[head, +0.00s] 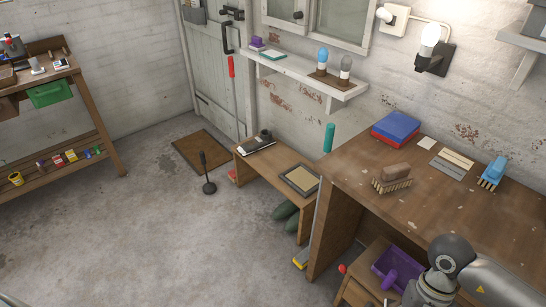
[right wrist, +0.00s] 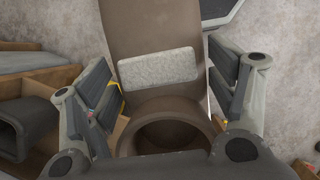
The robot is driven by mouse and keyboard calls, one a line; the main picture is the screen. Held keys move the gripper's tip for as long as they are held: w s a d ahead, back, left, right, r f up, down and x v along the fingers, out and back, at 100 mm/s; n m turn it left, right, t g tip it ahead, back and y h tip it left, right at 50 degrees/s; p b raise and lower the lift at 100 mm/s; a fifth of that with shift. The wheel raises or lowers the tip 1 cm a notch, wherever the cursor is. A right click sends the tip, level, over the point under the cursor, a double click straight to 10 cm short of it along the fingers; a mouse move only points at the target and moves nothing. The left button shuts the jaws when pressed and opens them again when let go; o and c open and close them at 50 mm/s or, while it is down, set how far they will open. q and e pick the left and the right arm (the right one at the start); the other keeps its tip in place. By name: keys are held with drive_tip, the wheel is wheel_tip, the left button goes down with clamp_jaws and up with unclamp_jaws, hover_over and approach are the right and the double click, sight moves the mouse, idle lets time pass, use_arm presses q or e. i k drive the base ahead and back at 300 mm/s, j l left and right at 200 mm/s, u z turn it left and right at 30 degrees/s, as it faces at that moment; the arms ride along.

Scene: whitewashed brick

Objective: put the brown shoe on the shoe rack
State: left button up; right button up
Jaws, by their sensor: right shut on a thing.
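The brown shoe (right wrist: 150,30) fills the middle of the right wrist view, with a round opening near me and a pale grey patch above it. My right gripper (right wrist: 165,85) has its fingers on both sides of the shoe and is shut on it. My left gripper is not in view.
A plunger-like tool (head: 208,186) stands on open floor.

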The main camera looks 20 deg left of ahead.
sight(281, 163)
drive_tip(key=i+j, duration=0.2)
drive_tip(key=j, duration=0.2)
drive_tip(key=i+j+z, duration=0.1)
drive_tip(key=i+j, duration=0.15)
drive_tip(key=j, duration=0.2)
drive_tip(key=i+j, duration=0.2)
drive_tip(key=j, duration=0.25)
drive_tip(key=i+j+z, duration=0.15)
drive_tip(key=j, duration=0.25)
drive_tip(key=i+j, duration=0.25)
drive_tip(key=j, duration=0.2)
drive_tip(key=i+j+z, duration=0.1)
drive_tip(key=j, duration=0.4)
drive_tip(key=i+j, duration=0.25)
drive_tip(key=j, duration=0.2)
drive_tip(key=i+j+z, duration=0.1)
drive_tip(key=j, duration=0.4)
drive_tip(key=i+j, duration=0.2)
drive_tip(key=j, duration=0.15)
drive_tip(key=i+j, duration=0.25)
drive_tip(key=i+j+z, duration=0.1)
drive_tip(key=j, duration=0.35)
drive_tip(key=i+j, duration=0.3)
